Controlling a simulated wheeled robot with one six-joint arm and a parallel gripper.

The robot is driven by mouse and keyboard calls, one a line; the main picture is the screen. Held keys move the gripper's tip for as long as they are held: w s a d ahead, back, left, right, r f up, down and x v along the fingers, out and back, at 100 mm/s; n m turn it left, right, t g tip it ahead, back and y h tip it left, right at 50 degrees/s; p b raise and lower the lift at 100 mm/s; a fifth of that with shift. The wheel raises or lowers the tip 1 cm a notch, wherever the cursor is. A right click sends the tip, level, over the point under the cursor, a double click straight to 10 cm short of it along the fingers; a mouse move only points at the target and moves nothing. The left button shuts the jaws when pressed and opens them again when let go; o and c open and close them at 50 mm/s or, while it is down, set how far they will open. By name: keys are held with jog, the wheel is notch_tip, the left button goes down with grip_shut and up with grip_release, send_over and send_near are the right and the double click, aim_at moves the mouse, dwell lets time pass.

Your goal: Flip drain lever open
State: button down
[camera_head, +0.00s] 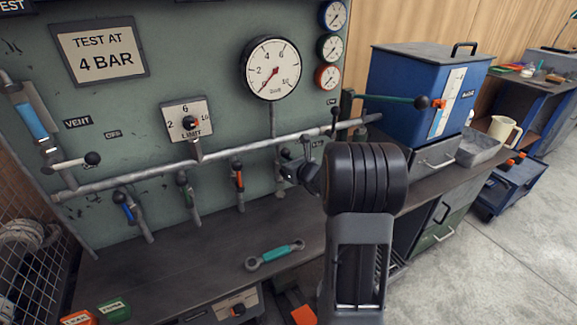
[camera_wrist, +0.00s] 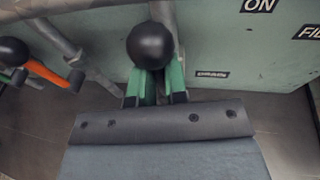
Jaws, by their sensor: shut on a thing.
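The lever in my gripper ends in a black ball knob (camera_wrist: 151,46), which stands just above the green fingertips in the wrist view. The two green fingers (camera_wrist: 156,86) are shut around the lever just below the ball, so its handle is mostly hidden. A small label (camera_wrist: 212,74) is on the panel to its right, too small to read surely. In the head view my gripper (camera_head: 291,171) is at the panel under the horizontal pipe, and the knob (camera_head: 285,153) shows at its tip. My wrist hides much of the lever and its valve there.
An orange-handled lever (camera_head: 238,179) hangs just left of my gripper. A grey pipe (camera_head: 150,172) crosses the panel above. A teal-handled wrench (camera_head: 274,255) lies on the bench. A blue box (camera_head: 415,85) with a long green lever (camera_head: 390,99) stands to the right.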

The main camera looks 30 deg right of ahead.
jog(key=shift+r, duration=0.4)
jog(key=c, duration=1.2)
grip_release()
jog(key=shift+o, duration=0.3)
jog(key=shift+f, duration=0.2)
jog(key=p+v, duration=0.1)
jog(key=v, duration=1.2)
jog(key=shift+s, duration=0.4)
jog(key=shift+r, duration=0.1)
